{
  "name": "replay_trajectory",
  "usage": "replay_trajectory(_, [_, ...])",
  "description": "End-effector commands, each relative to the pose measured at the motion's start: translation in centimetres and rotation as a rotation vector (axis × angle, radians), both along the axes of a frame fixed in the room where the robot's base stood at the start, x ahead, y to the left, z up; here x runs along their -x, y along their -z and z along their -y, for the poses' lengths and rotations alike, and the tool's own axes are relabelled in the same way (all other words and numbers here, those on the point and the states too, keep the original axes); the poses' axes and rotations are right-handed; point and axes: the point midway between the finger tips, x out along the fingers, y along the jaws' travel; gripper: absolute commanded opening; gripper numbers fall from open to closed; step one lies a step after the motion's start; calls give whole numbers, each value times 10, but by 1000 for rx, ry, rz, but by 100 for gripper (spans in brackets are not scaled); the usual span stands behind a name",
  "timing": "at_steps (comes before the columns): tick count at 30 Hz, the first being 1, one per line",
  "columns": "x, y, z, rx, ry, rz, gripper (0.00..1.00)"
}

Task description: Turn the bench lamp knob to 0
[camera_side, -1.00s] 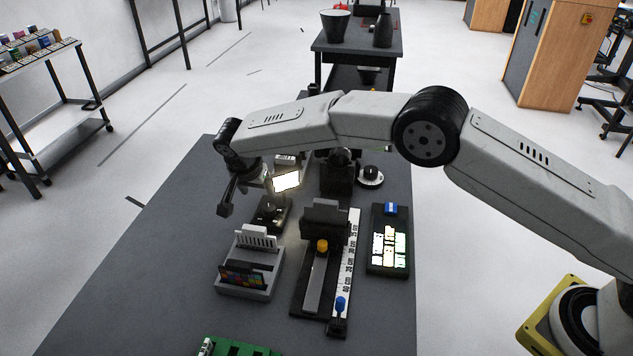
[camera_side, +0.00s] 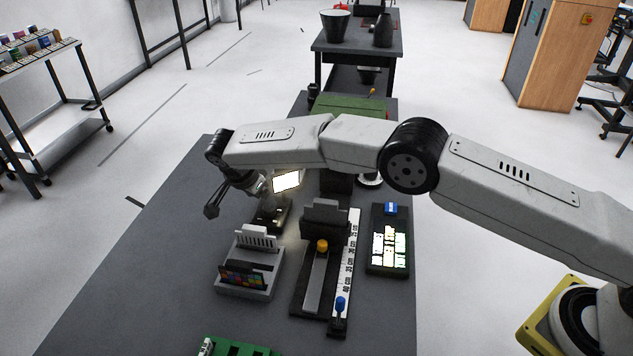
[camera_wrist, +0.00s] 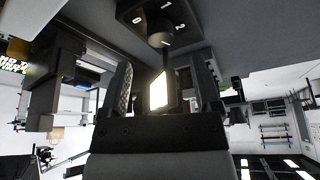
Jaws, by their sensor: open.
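The bench lamp has a lit white panel (camera_side: 286,181) above a dark base (camera_side: 271,215) in the side view. The lit panel also shows between my fingers in the wrist view (camera_wrist: 158,91). The lamp's dark round knob (camera_wrist: 160,36) sits on a dark plate (camera_wrist: 150,12) marked 0, 1 and 2. I cannot tell for sure which mark the knob points to. My gripper (camera_side: 212,207) is open and left of the lamp in the side view. In the wrist view its fingers (camera_wrist: 164,88) are apart and empty, with the knob beyond their tips.
A grey rack (camera_side: 247,272) stands in front of the lamp. A slider fixture (camera_side: 318,275) with an orange knob and a ruler is to the right, then a lit keypad (camera_side: 389,246). A green board (camera_side: 225,348) lies at the front. The table's left side is clear.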

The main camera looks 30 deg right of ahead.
Motion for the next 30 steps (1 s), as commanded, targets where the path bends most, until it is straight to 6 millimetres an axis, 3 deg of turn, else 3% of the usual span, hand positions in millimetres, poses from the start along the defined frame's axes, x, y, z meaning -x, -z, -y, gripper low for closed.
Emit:
replay_trajectory(12, [-6, 44, 17, -1, 0, -1, 81])
replay_trajectory(24, [-7, 49, 19, -1, -2, 1, 81])
replay_trajectory(26, [-7, 49, 19, -1, -2, 1, 65])
replay_trajectory(30, [-7, 49, 19, -1, -1, 0, 21])
